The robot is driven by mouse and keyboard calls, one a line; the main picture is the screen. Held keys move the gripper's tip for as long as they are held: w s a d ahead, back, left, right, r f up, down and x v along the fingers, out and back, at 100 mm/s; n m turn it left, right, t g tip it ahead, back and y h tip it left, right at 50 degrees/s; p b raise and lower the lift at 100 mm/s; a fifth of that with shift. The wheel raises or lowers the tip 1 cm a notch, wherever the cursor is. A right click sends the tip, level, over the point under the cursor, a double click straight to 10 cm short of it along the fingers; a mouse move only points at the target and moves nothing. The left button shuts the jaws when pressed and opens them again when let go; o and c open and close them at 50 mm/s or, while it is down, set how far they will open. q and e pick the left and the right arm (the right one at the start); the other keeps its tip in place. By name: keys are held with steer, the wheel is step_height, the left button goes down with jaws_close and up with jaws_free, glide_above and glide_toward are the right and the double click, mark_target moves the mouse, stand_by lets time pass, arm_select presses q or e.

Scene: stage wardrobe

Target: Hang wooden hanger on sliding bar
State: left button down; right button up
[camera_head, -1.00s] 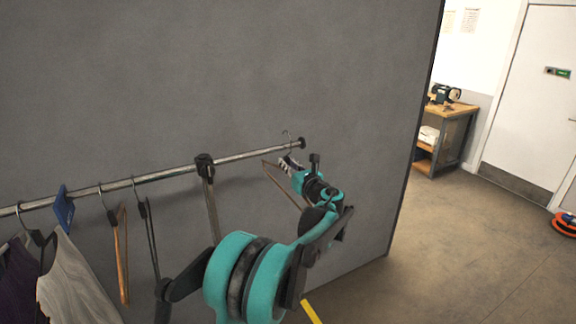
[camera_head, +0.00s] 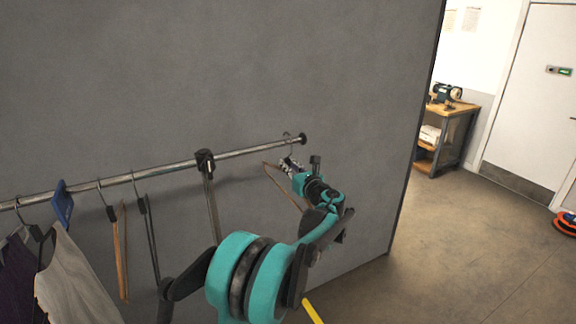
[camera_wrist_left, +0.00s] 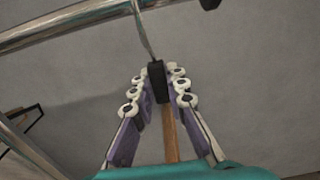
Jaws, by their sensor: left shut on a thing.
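The wooden hanger (camera_head: 283,187) is in my left gripper (camera_head: 291,165), near the right end of the sliding bar (camera_head: 250,151). In the left wrist view the fingers (camera_wrist_left: 158,95) are shut on the hanger's black neck (camera_wrist_left: 156,80), with the wooden part (camera_wrist_left: 171,135) running down between them. The metal hook (camera_wrist_left: 143,35) rises to the bar (camera_wrist_left: 60,28) and its top overlaps the bar there. I cannot tell whether the hook rests on the bar. My right gripper is not in view.
Several hangers and garments (camera_head: 70,280) hang on the left part of the bar, with a blue divider (camera_head: 63,203) among them. A black bracket (camera_head: 205,161) holds the bar. A dark end cap (camera_head: 301,139) closes its right end. A grey wall panel (camera_head: 230,70) stands behind.

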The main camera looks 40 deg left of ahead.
arm_select(q)
steer(key=shift+f+b, duration=0.55)
steer(key=shift+f, duration=0.25)
steer(key=c, duration=1.4)
jaws_free()
steer(key=shift+c, duration=0.2)
steer(key=v, duration=1.2)
steer(key=shift+s+r, duration=0.1)
steer(key=shift+s+f+h, duration=0.25)
steer(key=shift+f+h, duration=0.05)
steer(key=s+d+f+n+h+b, duration=0.9)
steer(key=s+d+f+n+h, duration=0.6)
steer(key=s+d+f+n, duration=0.8)
steer(key=s+d+f, duration=0.1)
steer(key=s+f, duration=0.1)
steer(key=s, duration=0.1)
steer(key=shift+s+f+h, duration=0.25)
steer(key=shift+s+h, duration=0.15)
